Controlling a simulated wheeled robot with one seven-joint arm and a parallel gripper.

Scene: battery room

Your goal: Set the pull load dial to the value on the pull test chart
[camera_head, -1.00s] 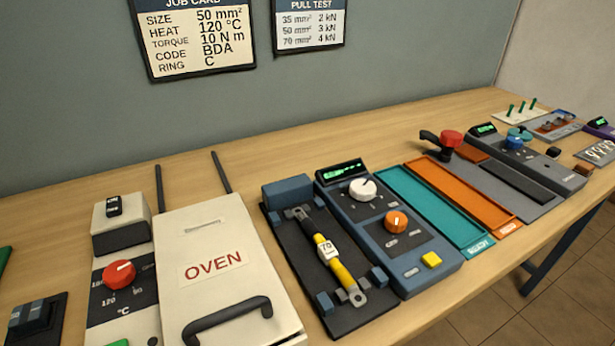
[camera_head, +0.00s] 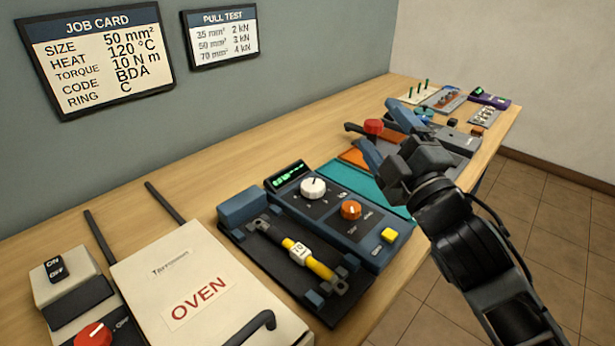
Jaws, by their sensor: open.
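The pull test chart (camera_head: 220,37) on the wall reads 35 mm² 2 kN, 50 mm² 3 kN, 70 mm² 4 kN. The blue pull tester (camera_head: 330,228) stands on the bench. It has a white dial (camera_head: 313,188) with a dark pointer mark, an orange knob (camera_head: 350,210), a yellow button (camera_head: 389,235) and a lit green display (camera_head: 289,174). Their small markings are too blurred to read. A yellow cable piece tagged 70 (camera_head: 299,250) lies in its cradle. My gripper (camera_head: 376,122) is open and empty, right of and apart from the white dial.
The job card (camera_head: 101,54) reads size 50 mm², heat 120 °C, torque 10 N m. The oven (camera_head: 196,285) is in the left foreground. A teal tray (camera_head: 352,181) sits just right of the tester, partly hidden by my arm. Clear bench runs along the wall.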

